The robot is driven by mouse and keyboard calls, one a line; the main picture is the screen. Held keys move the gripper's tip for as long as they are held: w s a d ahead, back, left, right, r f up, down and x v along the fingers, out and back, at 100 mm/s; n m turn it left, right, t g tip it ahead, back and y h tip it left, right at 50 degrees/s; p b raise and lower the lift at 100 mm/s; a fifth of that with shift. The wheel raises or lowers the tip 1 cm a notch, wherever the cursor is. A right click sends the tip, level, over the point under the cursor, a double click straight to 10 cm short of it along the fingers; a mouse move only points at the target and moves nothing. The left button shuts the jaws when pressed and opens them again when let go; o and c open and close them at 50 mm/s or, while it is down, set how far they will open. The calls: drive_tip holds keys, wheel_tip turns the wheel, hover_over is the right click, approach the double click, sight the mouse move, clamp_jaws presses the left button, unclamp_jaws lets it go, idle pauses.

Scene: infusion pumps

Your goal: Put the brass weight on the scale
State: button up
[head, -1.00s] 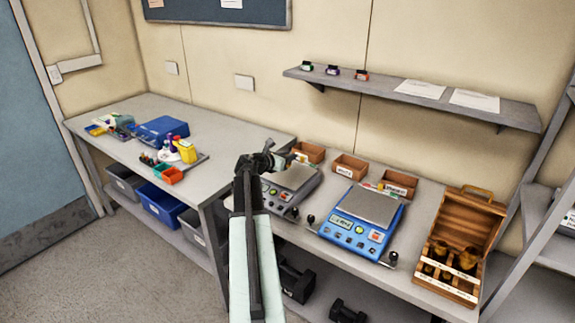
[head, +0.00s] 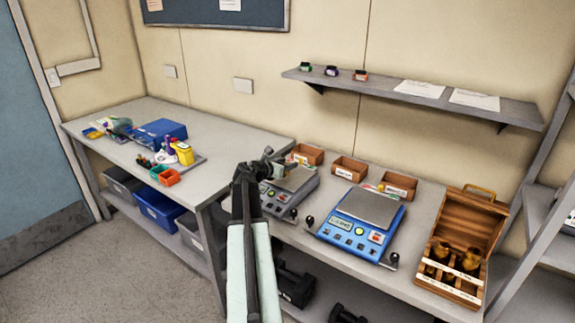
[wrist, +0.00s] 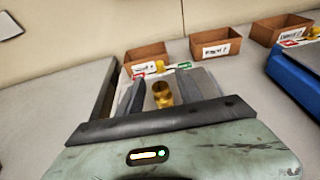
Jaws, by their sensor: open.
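A brass weight (wrist: 162,94) stands upright between the two jaws of my gripper (wrist: 158,87) in the wrist view. It appears to rest on the pale pan of the grey scale (head: 284,201). The jaws are open, with a gap visible on both sides of the weight. In the head view my gripper (head: 276,166) is over the grey scale's pan, and I cannot make out the weight there. A blue scale (head: 357,231) with an empty pan stands to the right.
An open wooden case (head: 455,262) with several brass weights is at the right end of the bench. Small labelled wooden boxes (head: 350,169) line the back. A shelf (head: 420,97) hangs above. The left table (head: 120,155) holds a blue box (head: 162,131) and bottles.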

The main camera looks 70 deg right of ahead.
drive_tip(key=p+v, duration=0.3)
drive_tip(key=v, duration=0.9)
drive_tip(key=w+a+f+m+t+y, duration=0.1)
drive_tip(key=w+a+f+m+y, duration=0.2)
drive_tip(key=w+a, duration=0.6)
drive_tip(key=w+a+f+m+t+y, duration=0.25)
drive_tip(key=w+a+f, duration=0.3)
drive_tip(key=a, duration=0.75)
drive_tip(key=w+a+f+m+t+y, duration=0.15)
drive_tip(key=w+a+f+m, duration=0.25)
drive_tip(key=w+a, duration=0.55)
drive_tip(key=a+f+m+y, duration=0.2)
drive_tip(key=a+y, duration=0.1)
drive_tip(key=a, duration=1.5)
drive_tip(key=s+a+f+m+g+y, duration=0.1)
drive_tip(key=a+f+m+y, duration=0.1)
drive_tip(key=a, duration=1.7)
drive_tip(key=shift+a+m+y, duration=0.3)
drive_tip(key=shift+m+y, duration=0.45)
drive_tip(key=shift+y, duration=0.35)
